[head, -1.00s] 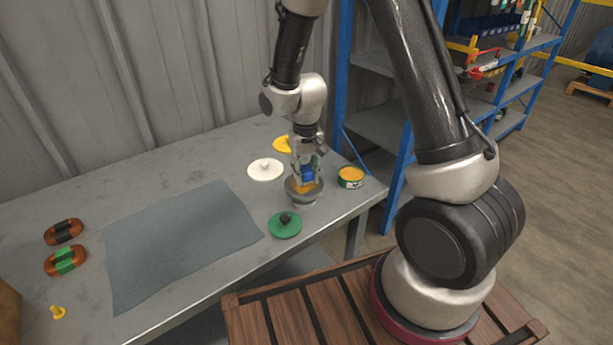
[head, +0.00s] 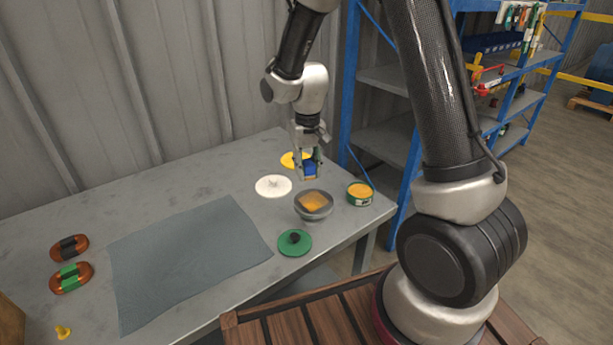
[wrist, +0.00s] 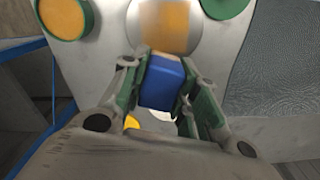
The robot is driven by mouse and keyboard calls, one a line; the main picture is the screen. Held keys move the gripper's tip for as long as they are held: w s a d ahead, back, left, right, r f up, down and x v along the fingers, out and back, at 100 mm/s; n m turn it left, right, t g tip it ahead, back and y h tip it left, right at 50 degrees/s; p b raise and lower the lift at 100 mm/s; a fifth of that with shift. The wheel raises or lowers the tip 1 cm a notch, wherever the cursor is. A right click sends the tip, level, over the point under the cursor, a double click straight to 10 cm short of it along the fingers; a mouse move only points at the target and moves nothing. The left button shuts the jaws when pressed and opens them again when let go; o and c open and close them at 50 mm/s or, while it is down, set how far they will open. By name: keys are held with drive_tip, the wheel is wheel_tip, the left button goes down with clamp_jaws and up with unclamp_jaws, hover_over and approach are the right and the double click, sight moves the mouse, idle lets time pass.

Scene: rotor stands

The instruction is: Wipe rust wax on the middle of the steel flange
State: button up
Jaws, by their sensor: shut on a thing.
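The steel flange (head: 315,216) is a round grey piece on the bench, with an orange-yellow squarish patch (head: 313,202) over its middle. In the wrist view the flange (wrist: 194,32) is at the top, with the blurred patch in it. My gripper (head: 308,164) is shut on a blue block (head: 310,171), held above the bench just behind the flange and apart from it. The blue block (wrist: 162,82) sits between the green-sided fingers in the wrist view; its underside is hidden. An open green tin of yellow-orange wax (head: 360,192) stands right of the flange.
Round knobbed pieces lie near the flange: green (head: 295,242) in front, white (head: 273,186) to the left, yellow (head: 294,160) behind. A grey mat (head: 190,255) covers the bench's middle. Two copper-coloured pieces (head: 70,277) lie far left. Blue shelving (head: 385,120) stands behind right.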

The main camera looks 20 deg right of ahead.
drive_tip(key=shift+r, duration=1.05)
drive_tip(key=shift+a, duration=0.1)
